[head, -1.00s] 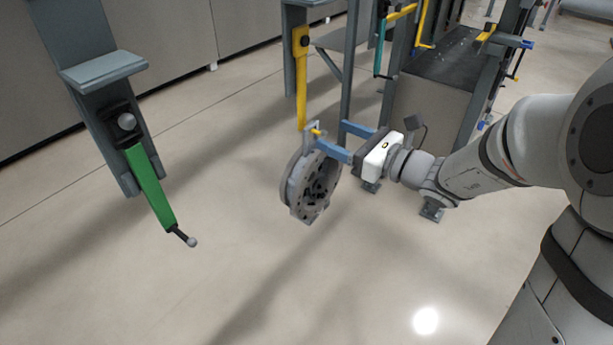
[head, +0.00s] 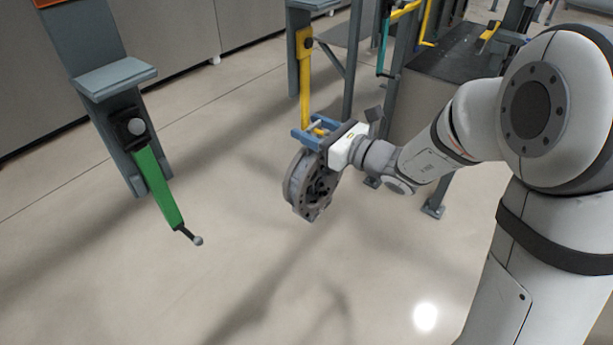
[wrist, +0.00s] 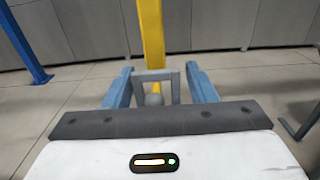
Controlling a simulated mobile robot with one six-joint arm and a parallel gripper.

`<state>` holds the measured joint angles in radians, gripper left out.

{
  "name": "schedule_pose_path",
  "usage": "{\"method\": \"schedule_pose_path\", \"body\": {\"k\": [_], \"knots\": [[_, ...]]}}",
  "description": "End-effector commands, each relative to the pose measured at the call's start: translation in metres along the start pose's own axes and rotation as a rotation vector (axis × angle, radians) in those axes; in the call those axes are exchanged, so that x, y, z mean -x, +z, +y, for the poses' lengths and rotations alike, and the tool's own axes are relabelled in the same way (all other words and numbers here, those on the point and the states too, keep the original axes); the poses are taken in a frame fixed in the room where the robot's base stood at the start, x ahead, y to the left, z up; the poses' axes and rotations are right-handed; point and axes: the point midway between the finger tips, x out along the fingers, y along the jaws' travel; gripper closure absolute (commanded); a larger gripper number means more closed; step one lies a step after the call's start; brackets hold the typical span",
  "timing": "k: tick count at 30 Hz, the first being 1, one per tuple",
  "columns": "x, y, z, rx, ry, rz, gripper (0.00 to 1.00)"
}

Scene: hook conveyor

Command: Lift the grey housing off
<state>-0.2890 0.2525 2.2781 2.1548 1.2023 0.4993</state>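The grey housing (head: 302,187), a round flanged part with a dark recessed centre, hangs from the lower end of the yellow hook (head: 305,85) in the head view. Its top grey bracket (wrist: 154,76) shows in the wrist view, with the hook's yellow bar behind it and a round knob inside it. My gripper (head: 306,125) is at the top of the housing, its blue fingers on either side of the bracket. The wrist view shows the fingers (wrist: 161,84) open, with a gap to the bracket at least on the right. The housing's body is hidden in the wrist view.
A green hook (head: 158,188) with a ball tip hangs empty from a grey post at left. A dark-topped conveyor or table (head: 445,60) with teal and yellow hooks stands behind my arm. The floor (head: 250,270) below the housing is clear.

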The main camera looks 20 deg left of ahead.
Motion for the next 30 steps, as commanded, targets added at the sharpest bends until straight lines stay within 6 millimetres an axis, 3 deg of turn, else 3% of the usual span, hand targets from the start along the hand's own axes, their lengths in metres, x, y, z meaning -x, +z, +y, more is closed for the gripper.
{"method": "schedule_pose_path", "body": {"k": [18, 30], "knots": [[0.0007, 0.0001, -0.0007, 0.000, -0.001, 0.000, 1.00], [0.0008, 0.0020, -0.0013, 0.002, -0.002, -0.004, 1.00]]}}
